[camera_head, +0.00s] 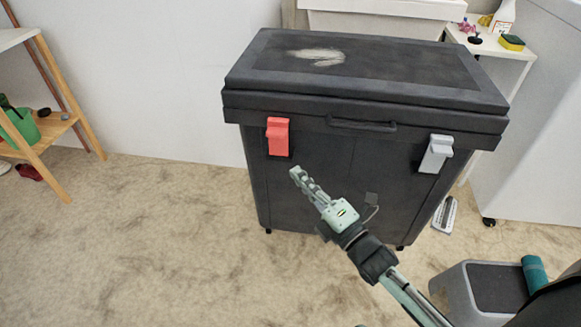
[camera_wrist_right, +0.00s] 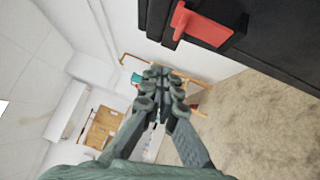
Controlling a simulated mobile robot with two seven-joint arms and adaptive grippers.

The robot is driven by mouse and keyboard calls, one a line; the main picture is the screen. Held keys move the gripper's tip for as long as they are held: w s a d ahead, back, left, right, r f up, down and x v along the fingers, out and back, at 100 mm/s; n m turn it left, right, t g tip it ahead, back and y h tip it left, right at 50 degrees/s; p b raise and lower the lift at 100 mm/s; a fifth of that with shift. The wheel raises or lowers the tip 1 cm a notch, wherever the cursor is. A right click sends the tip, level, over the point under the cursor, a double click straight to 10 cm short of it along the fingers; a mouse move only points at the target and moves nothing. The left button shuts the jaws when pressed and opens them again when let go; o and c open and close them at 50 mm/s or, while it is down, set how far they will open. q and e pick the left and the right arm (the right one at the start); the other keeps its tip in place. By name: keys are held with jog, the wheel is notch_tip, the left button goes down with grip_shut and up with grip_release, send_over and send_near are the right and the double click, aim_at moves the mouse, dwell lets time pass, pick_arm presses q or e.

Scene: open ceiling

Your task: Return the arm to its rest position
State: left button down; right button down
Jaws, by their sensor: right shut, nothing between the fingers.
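My right gripper (camera_head: 297,174) is in front of the dark storage box, just below and right of its red latch. Its fingers are together and hold nothing; the closed fingers also show in the right wrist view (camera_wrist_right: 165,75). The red latch (camera_head: 278,136) sits on the box's front at left and also shows at the top of the right wrist view (camera_wrist_right: 198,24). A gap shows between fingers and latch there. The grey latch (camera_head: 436,153) is on the box's right side. My left gripper is not in view.
The dark box (camera_head: 300,190) has its lid (camera_head: 400,68) down. A grey step stool (camera_head: 455,285) with a teal roll (camera_head: 534,272) stands at lower right. A wooden shelf (camera_head: 66,85) with a green bucket (camera_head: 20,127) is at left. The carpet (camera_head: 150,240) at left is clear.

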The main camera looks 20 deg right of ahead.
jog(key=shift+s, duration=0.25)
dwell(0.3)
jog(key=s+d+f+m+g+h, duration=0.2)
jog(key=f+m+g, duration=0.2)
jog(key=f+m, duration=0.25)
jog(key=s+d+f+m+g+h, duration=0.1)
jog(key=s+f+m+g+h, duration=0.15)
jog(key=f+m, duration=0.4)
jog(key=s+f+m+g, duration=0.7)
jog(key=s+f+g, duration=0.2)
jog(key=s, duration=0.5)
jog(key=shift+s+d+f+m+g+h, duration=0.2)
jog(key=shift+d+f+m+g+h, duration=0.15)
jog(key=shift+f+h, duration=0.15)
jog(key=shift+s+d, duration=0.1)
jog(key=shift+d, duration=0.05)
